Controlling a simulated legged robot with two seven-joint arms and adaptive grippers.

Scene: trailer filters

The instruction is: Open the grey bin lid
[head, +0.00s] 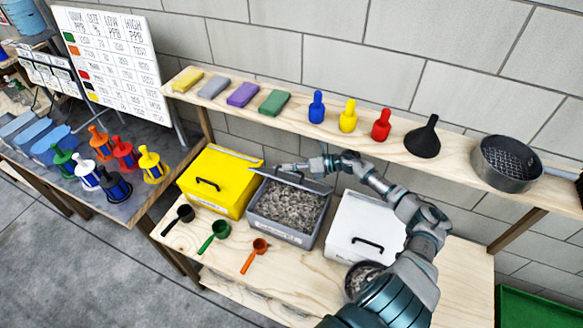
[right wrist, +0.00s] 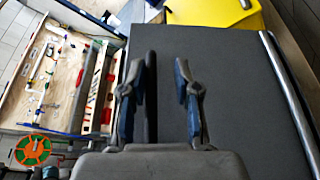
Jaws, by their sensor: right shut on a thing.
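The grey bin (head: 283,236) stands in the middle of the wooden bench, between the yellow bin and the white bin. Its lid (head: 318,187) is raised at the back, and loose grey material (head: 287,204) shows inside. My right arm reaches over the white bin to the lid. In the right wrist view the lid's dark grey face (right wrist: 235,75) fills the middle, behind the two fingers (right wrist: 160,85). My left gripper is not in view.
The yellow bin (head: 208,199) and the white bin (head: 348,243) are closed. Black, green (head: 219,229) and orange scoops lie in front. A shelf (head: 225,111) with sponges, bottles, a funnel (head: 423,141) and a sieve runs behind and above the bins.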

